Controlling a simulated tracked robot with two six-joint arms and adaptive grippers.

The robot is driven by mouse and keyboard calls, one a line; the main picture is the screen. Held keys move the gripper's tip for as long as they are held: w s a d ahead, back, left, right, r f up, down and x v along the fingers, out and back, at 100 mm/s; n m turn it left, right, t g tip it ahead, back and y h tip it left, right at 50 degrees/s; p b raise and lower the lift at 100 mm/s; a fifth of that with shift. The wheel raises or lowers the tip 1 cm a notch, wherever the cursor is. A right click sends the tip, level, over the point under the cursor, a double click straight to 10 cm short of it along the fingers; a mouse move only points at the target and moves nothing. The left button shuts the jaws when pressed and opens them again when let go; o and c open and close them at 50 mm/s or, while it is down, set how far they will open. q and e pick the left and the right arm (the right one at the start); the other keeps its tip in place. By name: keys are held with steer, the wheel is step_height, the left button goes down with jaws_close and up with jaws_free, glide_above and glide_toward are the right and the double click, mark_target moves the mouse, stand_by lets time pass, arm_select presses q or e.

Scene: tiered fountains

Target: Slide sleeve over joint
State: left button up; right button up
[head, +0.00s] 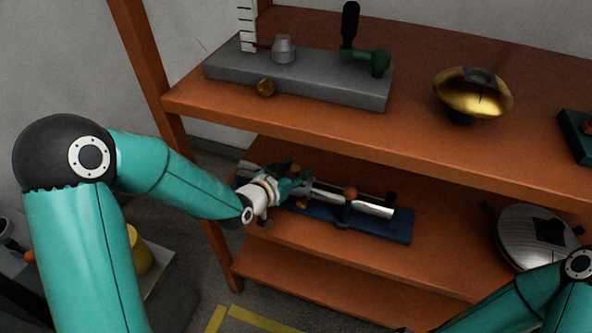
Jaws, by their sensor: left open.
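A silver tube (371,207) lies in black supports on a dark blue base (398,229) on the lower shelf. The gripper hides much of that end, and I cannot make out which part is the sleeve or where the joint is. My right arm enters at the lower right, its gripper out of the picture.
The wooden upper shelf (420,133) overhangs the tube. It carries a grey block (222,72) with fittings and a gold round vessel (472,97). A silver domed lid (533,238) sits right on the lower shelf. A wooden post (142,52) stands beside my left arm.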

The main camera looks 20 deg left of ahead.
mark_target(322, 186)
arm_select(q)
jaws_close()
stand_by(0.3)
steer(key=d+b, duration=0.2)
steer(key=d, duration=0.4)
steer(key=shift+s+d+f+b, duration=0.1)
steer(key=shift+d+b, duration=0.05)
steer(key=shift+b, duration=0.15)
steer(key=shift+d, duration=0.35)
jaws_free()
steer(key=shift+d, duration=0.1)
